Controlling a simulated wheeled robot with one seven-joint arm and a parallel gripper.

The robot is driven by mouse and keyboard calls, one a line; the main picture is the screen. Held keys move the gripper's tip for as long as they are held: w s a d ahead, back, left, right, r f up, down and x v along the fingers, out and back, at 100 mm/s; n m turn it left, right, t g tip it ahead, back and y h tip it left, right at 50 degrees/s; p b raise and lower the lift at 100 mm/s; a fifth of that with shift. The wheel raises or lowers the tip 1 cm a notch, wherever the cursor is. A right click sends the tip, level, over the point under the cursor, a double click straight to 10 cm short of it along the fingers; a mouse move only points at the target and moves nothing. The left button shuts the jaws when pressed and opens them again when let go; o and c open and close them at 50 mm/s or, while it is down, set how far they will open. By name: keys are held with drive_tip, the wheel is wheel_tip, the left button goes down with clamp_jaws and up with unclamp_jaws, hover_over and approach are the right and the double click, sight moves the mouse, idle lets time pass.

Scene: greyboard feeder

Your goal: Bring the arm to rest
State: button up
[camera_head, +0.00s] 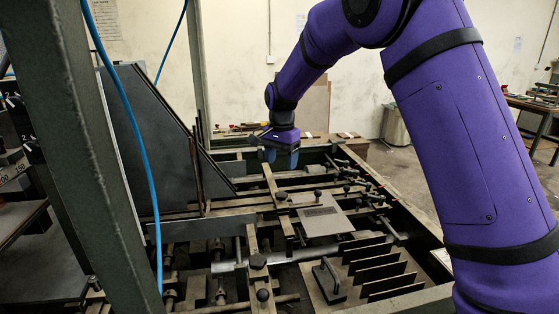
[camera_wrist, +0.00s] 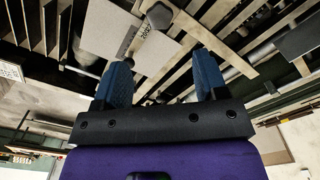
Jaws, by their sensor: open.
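My purple arm reaches in from the right in the head view and bends down over the machine. My gripper (camera_head: 281,158) hangs above the far part of the machine's frame, its blue fingers pointing down. In the wrist view my gripper (camera_wrist: 160,85) shows two blue fingers standing well apart, with nothing held between them. A grey board (camera_head: 323,221) lies on the machine's bars, nearer to the camera and right of my gripper. In the wrist view a grey board (camera_wrist: 104,28) shows beyond the fingers.
The feeder machine (camera_head: 257,260) has bars, knobs and slats below my arm. A green post (camera_head: 85,150) and a blue cable (camera_head: 137,130) stand at the left. A slanted dark plate (camera_head: 150,140) rises left of my gripper. A bin (camera_head: 395,127) stands at the back right.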

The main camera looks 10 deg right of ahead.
drive_tip(key=s+d+r+n+t+y, duration=0.1)
drive_tip(key=s+d+r+n, duration=0.1)
drive_tip(key=s+d+r, duration=0.5)
drive_tip(key=s+d+r+n+t, duration=0.1)
drive_tip(key=s+d+r+n, duration=0.15)
drive_tip(key=s+r, duration=0.75)
drive_tip(key=s+d+f+n+t, duration=0.1)
drive_tip(key=s+d+n, duration=0.1)
drive_tip(key=s, duration=1)
drive_tip(key=s+d+f+n+t+h, duration=0.1)
drive_tip(key=s+d+f+n+t, duration=0.1)
drive_tip(key=s, duration=1)
drive_tip(key=shift+d+n, duration=0.35)
drive_tip(key=shift+d, duration=0.25)
drive_tip(key=shift+s, duration=0.1)
drive_tip(key=shift+c, duration=0.4)
